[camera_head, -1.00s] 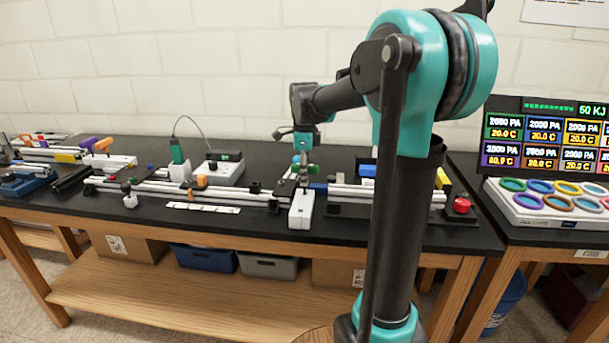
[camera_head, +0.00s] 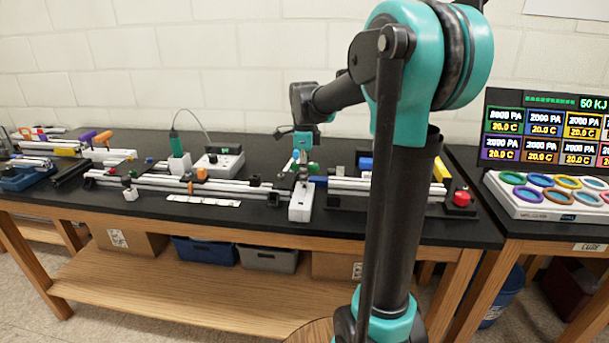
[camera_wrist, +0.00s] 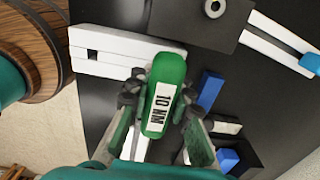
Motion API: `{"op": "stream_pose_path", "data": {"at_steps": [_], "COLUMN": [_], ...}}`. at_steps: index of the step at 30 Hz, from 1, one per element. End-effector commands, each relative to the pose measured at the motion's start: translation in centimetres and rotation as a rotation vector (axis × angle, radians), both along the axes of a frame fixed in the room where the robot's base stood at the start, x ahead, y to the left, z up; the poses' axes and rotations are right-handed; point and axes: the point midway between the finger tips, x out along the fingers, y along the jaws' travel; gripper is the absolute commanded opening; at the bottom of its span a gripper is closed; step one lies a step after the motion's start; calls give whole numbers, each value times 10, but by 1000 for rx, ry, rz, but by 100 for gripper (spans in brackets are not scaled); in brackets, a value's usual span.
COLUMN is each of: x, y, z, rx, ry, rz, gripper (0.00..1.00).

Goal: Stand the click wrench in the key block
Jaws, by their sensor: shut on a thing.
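The click wrench shows in the wrist view as a green handle (camera_wrist: 165,95) with a white label reading "10 NM". My gripper (camera_wrist: 160,98) is shut on it, one finger on each side. The wrench's far end is hidden below the handle.
White rails (camera_head: 225,190) run along the black bench beside the block. A blue piece (camera_wrist: 209,90) lies just right of the wrench in the wrist view. A dark plate with a round fitting (camera_wrist: 213,10) is above it. A red button (camera_head: 461,198) stands at the right.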

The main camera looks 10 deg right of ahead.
Motion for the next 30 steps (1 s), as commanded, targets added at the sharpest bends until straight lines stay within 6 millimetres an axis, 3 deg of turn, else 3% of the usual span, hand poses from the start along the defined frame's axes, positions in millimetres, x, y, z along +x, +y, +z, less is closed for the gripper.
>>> {"op": "stream_pose_path", "data": {"at_steps": [1, 7, 19, 23, 30], "x": [0, 0, 0, 0, 0], "y": [0, 0, 0, 0, 0], "z": [0, 0, 7, 25, 74], "rx": [0, 0, 0, 0, 0], "ry": [0, 0, 0, 0, 0], "rz": [0, 0, 0, 0, 0], "gripper": [21, 44, 44, 44, 44]}}
